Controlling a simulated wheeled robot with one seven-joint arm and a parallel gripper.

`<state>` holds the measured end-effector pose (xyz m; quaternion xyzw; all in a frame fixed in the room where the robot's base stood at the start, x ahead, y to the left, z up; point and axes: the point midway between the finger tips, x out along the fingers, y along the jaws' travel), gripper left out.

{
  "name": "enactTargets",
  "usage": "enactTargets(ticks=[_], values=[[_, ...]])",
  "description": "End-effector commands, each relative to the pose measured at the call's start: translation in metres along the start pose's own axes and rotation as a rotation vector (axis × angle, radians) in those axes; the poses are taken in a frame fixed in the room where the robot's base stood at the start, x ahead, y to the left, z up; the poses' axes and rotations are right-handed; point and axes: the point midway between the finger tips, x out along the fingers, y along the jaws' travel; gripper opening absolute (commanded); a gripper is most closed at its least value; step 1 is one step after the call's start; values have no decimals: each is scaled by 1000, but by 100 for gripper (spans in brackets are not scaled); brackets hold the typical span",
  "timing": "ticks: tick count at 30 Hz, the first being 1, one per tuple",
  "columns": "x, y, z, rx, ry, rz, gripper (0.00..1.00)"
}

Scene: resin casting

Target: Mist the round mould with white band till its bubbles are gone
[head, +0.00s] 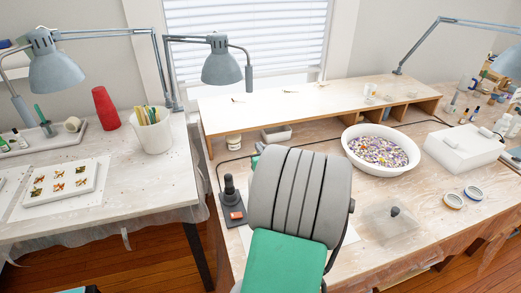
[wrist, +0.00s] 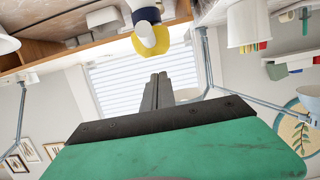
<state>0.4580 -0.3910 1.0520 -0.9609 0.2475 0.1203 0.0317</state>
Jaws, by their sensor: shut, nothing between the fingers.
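Two small round pieces lie side by side at the right of the desk in the head view. The left one (head: 453,200) has a yellowish ring and the right one (head: 473,193) a paler ring. They are too small to tell which has a white band, or whether bubbles show. My gripper (wrist: 158,82) shows in the wrist view, its two grey fingers together and empty, pointing toward the window. No object touches the fingertips. I cannot make out a mister in either view.
A white bowl of coloured bits (head: 381,152) stands behind a clear, dark-knobbed cover (head: 394,213). A white box (head: 462,148) is to the right. A black upright object with a red part (head: 232,200) stands left. A yellow round thing (wrist: 151,40) shows in the wrist view.

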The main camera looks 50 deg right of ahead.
Motion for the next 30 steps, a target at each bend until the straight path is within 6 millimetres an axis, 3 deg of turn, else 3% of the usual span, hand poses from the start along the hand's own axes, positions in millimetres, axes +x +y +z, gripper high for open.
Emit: enactTargets(ticks=[4,16,24,30], values=[[4,0,15,1,1,-1,0],[5,0,20,-2,4,0,0],[11,0,44,-1,3,-1,0],[10,0,46,2,-7,-1,0]])
